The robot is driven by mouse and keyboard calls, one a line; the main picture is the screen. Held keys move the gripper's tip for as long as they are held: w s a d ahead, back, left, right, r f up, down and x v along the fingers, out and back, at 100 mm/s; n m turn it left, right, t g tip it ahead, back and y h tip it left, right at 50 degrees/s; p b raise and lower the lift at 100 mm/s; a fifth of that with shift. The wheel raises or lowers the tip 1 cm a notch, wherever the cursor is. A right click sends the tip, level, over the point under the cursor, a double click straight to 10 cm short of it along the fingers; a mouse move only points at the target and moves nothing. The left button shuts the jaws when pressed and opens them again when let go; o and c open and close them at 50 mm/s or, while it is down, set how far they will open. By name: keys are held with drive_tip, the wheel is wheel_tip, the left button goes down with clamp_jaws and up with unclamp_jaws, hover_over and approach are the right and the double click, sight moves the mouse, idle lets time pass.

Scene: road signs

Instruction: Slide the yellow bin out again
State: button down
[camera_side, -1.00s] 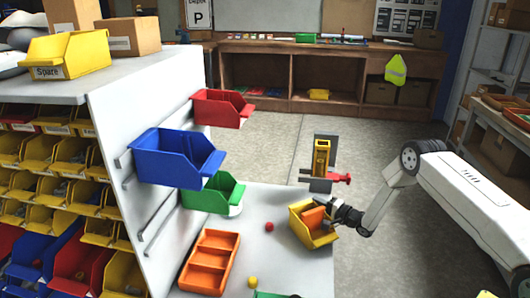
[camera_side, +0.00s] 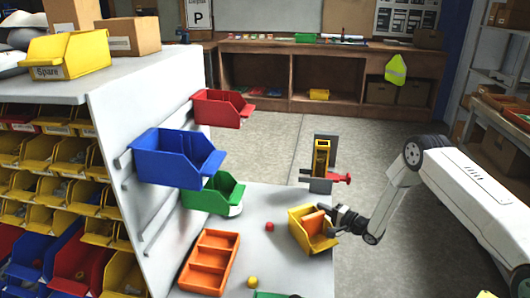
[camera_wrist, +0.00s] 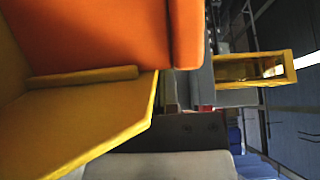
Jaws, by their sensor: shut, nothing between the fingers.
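The yellow bin (camera_side: 324,243) stands on the grey table near its right edge, with an orange piece (camera_side: 311,221) inside. My gripper (camera_side: 335,214) is shut and empty at the bin's right rim; from the side I cannot tell whether it touches the rim. In the wrist view, the yellow bin (camera_wrist: 85,120) fills the left part with the orange piece (camera_wrist: 130,35) above it.
An orange divided tray (camera_side: 209,262), a red ball (camera_side: 269,226) and a yellow ball (camera_side: 252,281) lie left of the bin. Blue (camera_side: 165,160), green (camera_side: 205,200) and red (camera_side: 215,110) bins hang on the panel. A yellow upright device (camera_side: 322,158) stands behind.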

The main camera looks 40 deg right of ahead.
drive_tip(key=v, duration=0.9)
drive_tip(key=w+a+r+n+g+h, duration=0.2)
drive_tip(key=a+r+n+g+h, duration=0.25)
drive_tip(key=r+n+g, duration=0.35)
drive_tip(key=s+a+r+n+g, duration=0.3)
drive_tip(key=s+a+r, duration=0.1)
drive_tip(key=s, duration=0.6)
drive_tip(key=s+a+r+n+g, duration=0.4)
drive_tip(key=s+a, duration=0.3)
drive_tip(key=s, duration=0.3)
